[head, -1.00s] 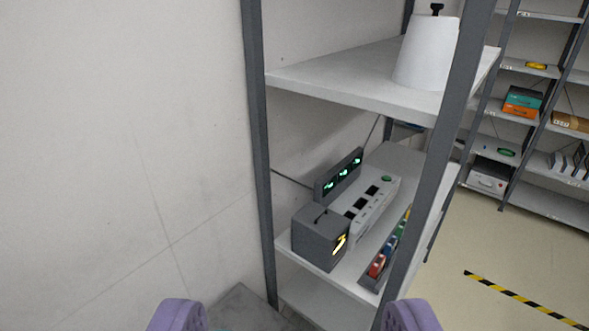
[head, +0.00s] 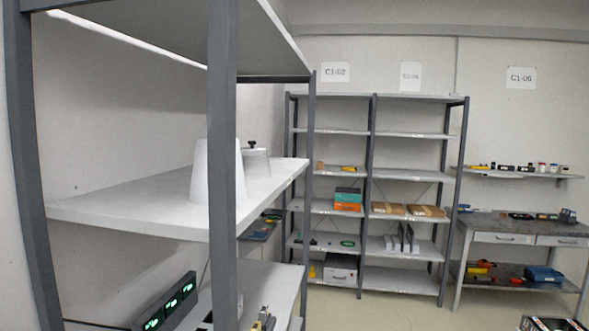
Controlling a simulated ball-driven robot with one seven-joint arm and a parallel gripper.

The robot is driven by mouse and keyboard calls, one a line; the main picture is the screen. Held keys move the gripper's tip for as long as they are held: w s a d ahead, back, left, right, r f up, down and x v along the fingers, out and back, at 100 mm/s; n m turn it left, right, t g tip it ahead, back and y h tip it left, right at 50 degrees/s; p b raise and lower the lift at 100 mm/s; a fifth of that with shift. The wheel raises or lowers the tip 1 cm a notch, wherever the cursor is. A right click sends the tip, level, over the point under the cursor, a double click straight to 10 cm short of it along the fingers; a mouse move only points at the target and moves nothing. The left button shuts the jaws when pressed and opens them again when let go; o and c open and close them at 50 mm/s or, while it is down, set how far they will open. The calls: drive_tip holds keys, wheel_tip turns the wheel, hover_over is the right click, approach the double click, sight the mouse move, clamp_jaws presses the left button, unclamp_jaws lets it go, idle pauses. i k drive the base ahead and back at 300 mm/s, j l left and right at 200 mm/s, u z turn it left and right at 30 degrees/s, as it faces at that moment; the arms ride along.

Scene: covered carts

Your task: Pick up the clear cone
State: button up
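A white truncated cone (head: 200,178) stands upright on the middle shelf (head: 120,208) of the near rack at the left. The rack's front post hides part of its right side. Just behind and to the right stands a second, lower, greyish cone-shaped cover (head: 256,164) with a black knob on top. Its left part is hidden. I cannot tell for sure whether either is clear. My gripper is out of view.
The near rack's grey post (head: 222,120) stands in front of the cones, with an upper shelf (head: 190,35) above. A box with green displays (head: 168,302) is on the shelf below. Farther racks and a workbench (head: 520,228) stand at the back; bare floor shows at lower right.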

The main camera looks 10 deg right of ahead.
sight(256, 163)
drive_tip(key=i+l+u, duration=0.1)
drive_tip(key=i+l, duration=0.35)
drive_tip(key=i, duration=0.2)
drive_tip(key=i+l+u, duration=0.1)
drive_tip(key=i+l, duration=0.35)
drive_tip(key=i, duration=0.2)
